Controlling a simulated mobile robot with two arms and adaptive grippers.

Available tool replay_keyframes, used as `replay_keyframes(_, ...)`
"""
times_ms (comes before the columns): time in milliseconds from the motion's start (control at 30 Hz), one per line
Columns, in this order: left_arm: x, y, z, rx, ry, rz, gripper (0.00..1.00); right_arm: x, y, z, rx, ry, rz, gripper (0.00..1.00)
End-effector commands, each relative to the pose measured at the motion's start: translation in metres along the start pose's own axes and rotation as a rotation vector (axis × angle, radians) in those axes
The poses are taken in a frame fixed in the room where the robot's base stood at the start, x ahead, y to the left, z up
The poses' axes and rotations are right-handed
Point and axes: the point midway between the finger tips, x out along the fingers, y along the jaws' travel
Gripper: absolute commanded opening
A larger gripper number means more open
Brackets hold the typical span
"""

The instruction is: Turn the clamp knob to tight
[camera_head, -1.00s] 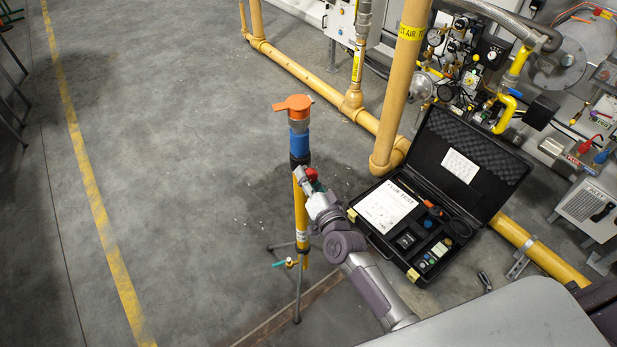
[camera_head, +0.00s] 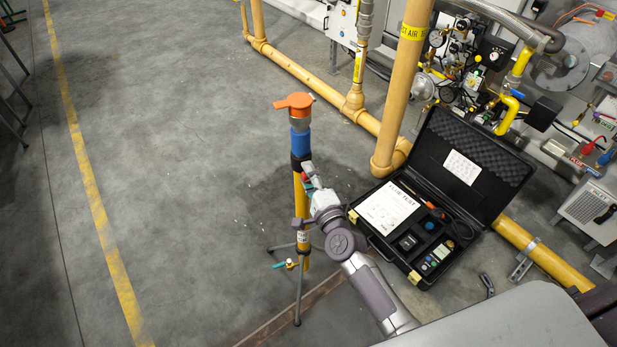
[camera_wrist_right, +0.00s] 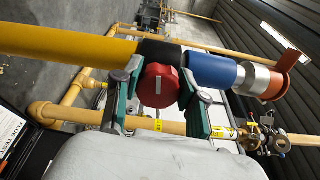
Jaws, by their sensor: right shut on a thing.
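The clamp knob (camera_wrist_right: 160,86) is red with a pale line on its face. It sits on the black collar (camera_wrist_right: 158,53) of the stand's post, between the yellow tube (camera_wrist_right: 60,45) and the blue sleeve (camera_wrist_right: 209,69). My right gripper (camera_wrist_right: 158,98) is shut on the knob, with a green-padded finger on each side of it. In the head view the post (camera_head: 301,190) stands upright with an orange cap (camera_head: 294,102) on top. My right gripper (camera_head: 309,182) reaches its upper part from the lower right and mostly hides the knob. My left gripper is not in view.
An open black test case (camera_head: 480,160) lies on the floor right of the post. Yellow gas pipes (camera_head: 310,77) run behind.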

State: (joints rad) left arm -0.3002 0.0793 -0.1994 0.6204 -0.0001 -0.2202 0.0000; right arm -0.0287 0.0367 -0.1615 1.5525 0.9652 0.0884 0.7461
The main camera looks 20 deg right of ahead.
Motion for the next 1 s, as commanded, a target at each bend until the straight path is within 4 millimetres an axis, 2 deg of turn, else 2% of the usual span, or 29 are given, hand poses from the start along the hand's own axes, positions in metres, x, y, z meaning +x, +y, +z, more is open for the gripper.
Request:
replay_keyframes(333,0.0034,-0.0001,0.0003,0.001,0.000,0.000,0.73,-0.0005,0.0006,0.0002,0.145,0.000,0.002,0.07)
replay_keyframes(900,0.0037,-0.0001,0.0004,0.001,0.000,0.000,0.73,-0.0005,0.0004,0.0003,0.173,0.000,0.003,0.07)
replay_keyframes(933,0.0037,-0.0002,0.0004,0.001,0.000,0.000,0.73,-0.0005,0.0004,0.0003,0.173,0.000,0.003,0.46)
replay_keyframes(1000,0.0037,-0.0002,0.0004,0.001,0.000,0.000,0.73,-0.0005,0.0003,0.0003,0.173,0.000,0.002,0.58)
